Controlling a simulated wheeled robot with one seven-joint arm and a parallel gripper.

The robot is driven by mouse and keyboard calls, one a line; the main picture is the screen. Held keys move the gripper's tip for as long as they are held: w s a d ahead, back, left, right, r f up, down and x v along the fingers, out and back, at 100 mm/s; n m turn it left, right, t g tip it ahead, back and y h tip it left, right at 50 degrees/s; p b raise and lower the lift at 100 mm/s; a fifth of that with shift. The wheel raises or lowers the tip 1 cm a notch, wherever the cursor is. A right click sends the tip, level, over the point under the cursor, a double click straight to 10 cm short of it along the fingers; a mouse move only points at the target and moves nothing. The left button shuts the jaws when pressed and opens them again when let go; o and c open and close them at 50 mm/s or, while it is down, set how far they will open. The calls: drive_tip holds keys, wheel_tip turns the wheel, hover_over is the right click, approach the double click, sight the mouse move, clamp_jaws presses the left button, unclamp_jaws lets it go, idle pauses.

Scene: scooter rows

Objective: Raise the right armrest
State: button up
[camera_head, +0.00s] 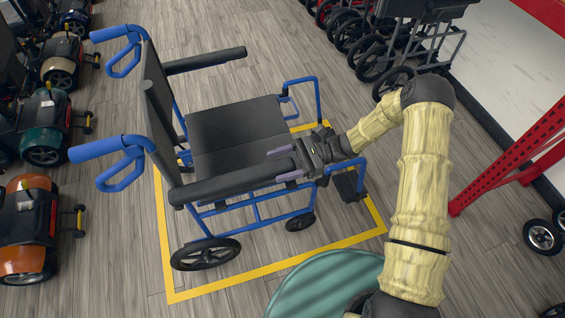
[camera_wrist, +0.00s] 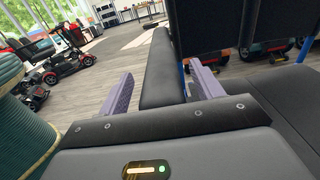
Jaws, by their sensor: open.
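A wheelchair with a blue frame stands in the camera_head view, its black seat (camera_head: 238,130) facing right. Its near-side right armrest (camera_head: 225,186) is a long black pad, lying level beside the seat. My gripper (camera_head: 284,163) is at the front end of this pad, its purple fingers spread. In the camera_wrist view the armrest (camera_wrist: 160,75) runs away between the two fingers of my gripper (camera_wrist: 161,88), with a gap visible on the left side. I cannot tell whether the right finger touches it. The far armrest (camera_head: 205,61) is also level.
A yellow floor outline (camera_head: 250,270) surrounds the wheelchair. Scooters (camera_head: 45,125) line the left, folded wheelchairs (camera_head: 375,45) stand at the back, and a red perforated post (camera_head: 515,155) is at the right. Black backrest (camera_wrist: 200,25) stands close beside the armrest.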

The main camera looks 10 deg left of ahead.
drive_tip(key=shift+c, duration=0.4)
drive_tip(key=c, duration=1.3)
drive_tip(key=shift+d+r, duration=0.1)
drive_tip(key=shift+r, duration=0.05)
